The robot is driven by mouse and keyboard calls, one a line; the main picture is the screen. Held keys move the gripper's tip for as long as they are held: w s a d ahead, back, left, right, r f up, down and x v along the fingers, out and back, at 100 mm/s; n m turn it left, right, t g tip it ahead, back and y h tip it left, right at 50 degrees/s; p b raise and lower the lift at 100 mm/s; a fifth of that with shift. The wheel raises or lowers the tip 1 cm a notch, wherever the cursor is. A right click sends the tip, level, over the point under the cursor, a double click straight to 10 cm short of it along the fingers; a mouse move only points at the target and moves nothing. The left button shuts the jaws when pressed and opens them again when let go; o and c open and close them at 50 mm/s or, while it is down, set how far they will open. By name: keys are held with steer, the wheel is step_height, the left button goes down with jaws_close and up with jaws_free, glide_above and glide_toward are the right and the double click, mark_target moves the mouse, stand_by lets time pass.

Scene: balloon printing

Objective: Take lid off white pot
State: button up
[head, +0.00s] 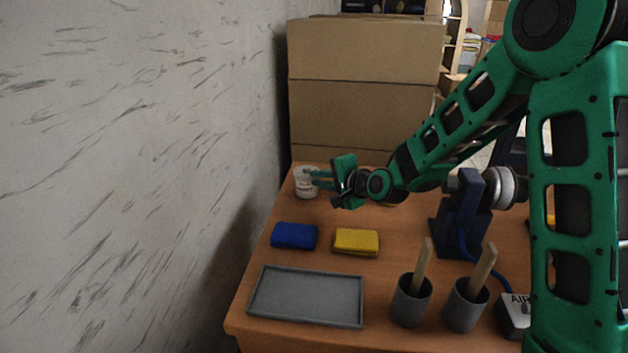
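A small white pot (304,189) stands on the table's far left corner, near the cardboard boxes. It is upright, and dark marks show on its side. My gripper (315,178) reaches in from the right at the height of the pot's upper part. Its two green fingers point left, with a gap between them, and overlap the pot's right side in the picture. I cannot tell whether they touch it. The lid is too small and too covered by the fingers to make out apart from the pot.
A blue block (294,236), a yellow block (356,242) and a grey tray (306,297) lie nearer on the table (330,212). Two grey cups (410,301) (464,307) hold wooden sticks. A dark blue machine (462,215) stands at right. Cardboard boxes (362,110) rise behind; a wall is at left.

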jaws_close()
steer(key=shift+r, duration=1.25)
steer(key=shift+s+d, duration=0.1)
steer(key=v, duration=1.4)
steer(key=shift+s+d+f, duration=0.2)
steer(key=shift+s+d, duration=0.1)
steer(key=shift+r, duration=1.3)
steer(key=shift+r, duration=0.1)
